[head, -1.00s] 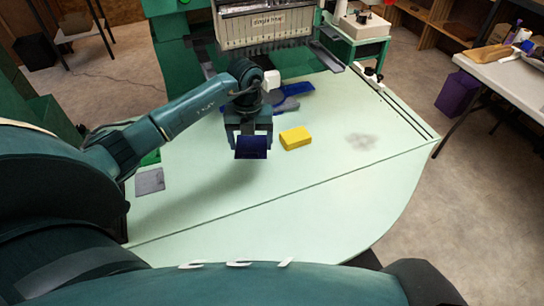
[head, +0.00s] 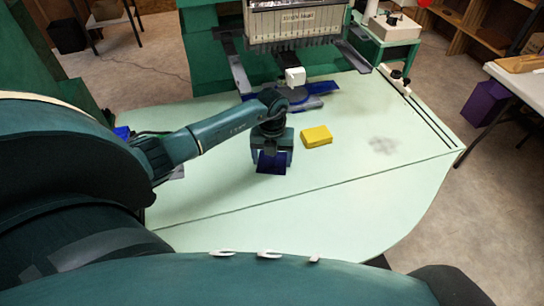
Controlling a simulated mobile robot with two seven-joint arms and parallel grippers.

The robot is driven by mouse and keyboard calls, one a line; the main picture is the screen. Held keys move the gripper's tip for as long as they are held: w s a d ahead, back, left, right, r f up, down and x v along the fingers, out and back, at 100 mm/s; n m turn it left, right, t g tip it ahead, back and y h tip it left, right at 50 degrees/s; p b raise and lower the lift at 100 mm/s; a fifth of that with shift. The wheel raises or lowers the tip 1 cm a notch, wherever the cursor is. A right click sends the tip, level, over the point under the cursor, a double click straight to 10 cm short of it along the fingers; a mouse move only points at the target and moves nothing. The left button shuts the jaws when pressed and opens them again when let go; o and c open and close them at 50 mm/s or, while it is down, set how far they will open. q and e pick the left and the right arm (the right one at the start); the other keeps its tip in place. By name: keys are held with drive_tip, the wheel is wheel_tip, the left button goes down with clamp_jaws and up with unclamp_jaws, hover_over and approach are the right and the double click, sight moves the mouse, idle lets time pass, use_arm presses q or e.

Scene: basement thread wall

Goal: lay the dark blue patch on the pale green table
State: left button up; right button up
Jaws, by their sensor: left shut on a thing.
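The dark blue patch (head: 271,163) is a small dark square in the head view, held below my left gripper (head: 271,152). My left gripper is shut on it, with the patch hanging between the fingers, low over the pale green table (head: 330,205). I cannot tell whether the patch's lower edge touches the table. The table is broad, with a thin seam running across it. My right gripper is not in view.
A yellow block (head: 316,137) lies on the table just right of my left gripper. An embroidery machine (head: 296,24) stands at the back, with blue pieces (head: 322,88) under its arm. A grey smudge (head: 384,145) marks the right side. The table's front middle is clear.

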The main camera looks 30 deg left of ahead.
use_arm(q)
drive_tip(key=o, duration=1)
drive_tip(key=shift+c, duration=0.2)
